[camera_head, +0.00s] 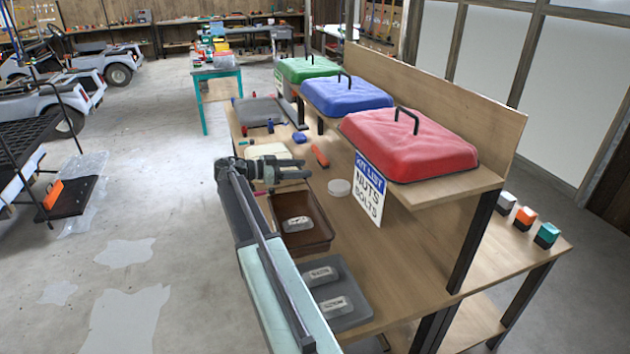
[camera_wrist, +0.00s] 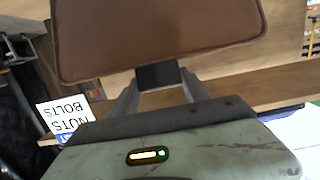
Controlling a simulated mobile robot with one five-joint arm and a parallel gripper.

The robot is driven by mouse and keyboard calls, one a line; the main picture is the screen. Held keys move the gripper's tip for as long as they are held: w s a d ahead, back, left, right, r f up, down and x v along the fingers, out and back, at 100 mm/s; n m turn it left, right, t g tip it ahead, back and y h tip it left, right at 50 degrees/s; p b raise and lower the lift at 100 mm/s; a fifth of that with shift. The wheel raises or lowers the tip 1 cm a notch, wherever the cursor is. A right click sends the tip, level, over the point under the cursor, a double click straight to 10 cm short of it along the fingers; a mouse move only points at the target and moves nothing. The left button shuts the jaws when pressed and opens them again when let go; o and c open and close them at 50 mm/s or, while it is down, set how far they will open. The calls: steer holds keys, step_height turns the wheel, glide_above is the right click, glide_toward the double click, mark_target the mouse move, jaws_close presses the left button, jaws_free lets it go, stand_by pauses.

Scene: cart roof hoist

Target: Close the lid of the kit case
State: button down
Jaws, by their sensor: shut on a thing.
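The brown kit case (camera_head: 327,238) sits on the workbench, with a pale labelled block (camera_head: 297,224) visible inside it. My gripper (camera_head: 302,169) is above the case's far side in the head view, reaching to the right. In the wrist view, a brown panel with rounded corners (camera_wrist: 160,35), which looks like the case's lid, fills the top of the picture. A dark tab (camera_wrist: 158,76) at its edge is between the fingertips of my gripper (camera_wrist: 160,86), and the gripper is shut on it. The head view does not clearly show the lid's angle or hinge.
A shelf with red (camera_head: 410,145), blue (camera_head: 345,95) and green (camera_head: 307,69) covers overhangs the bench at the right. A hanging sign (camera_head: 369,188) and a round white item (camera_head: 340,188) are near my gripper. A grey tray (camera_head: 352,318) with labelled blocks is nearer.

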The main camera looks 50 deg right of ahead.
steer(key=w+a+f+g+h+b, duration=0.1)
steer(key=a+f+h+b, duration=0.2)
steer(key=b, duration=0.9)
steer(key=w+a+f+g+h+b, duration=0.2)
steer(key=a+f+h+b, duration=0.1)
steer(key=f+b, duration=0.7)
steer(key=w+a+f+g+h+b, duration=0.1)
steer(key=f+b, duration=0.5)
steer(key=b, duration=0.8)
steer(key=shift+w+a+f+h, duration=0.1)
steer(key=shift+w+a+h, duration=0.2)
steer(key=shift+a, duration=0.35)
steer(key=shift+w+a+h, duration=0.2)
steer(key=shift+a+h, duration=0.15)
steer(key=shift+a, duration=0.25)
steer(key=shift+w+a+f+h, duration=0.1)
steer(key=shift+w+a+h, duration=0.2)
steer(key=shift+a, duration=0.35)
steer(key=shift+g, duration=0.5)
steer(key=c, duration=0.5)
jaws_free()
steer(key=shift+t, duration=0.3)
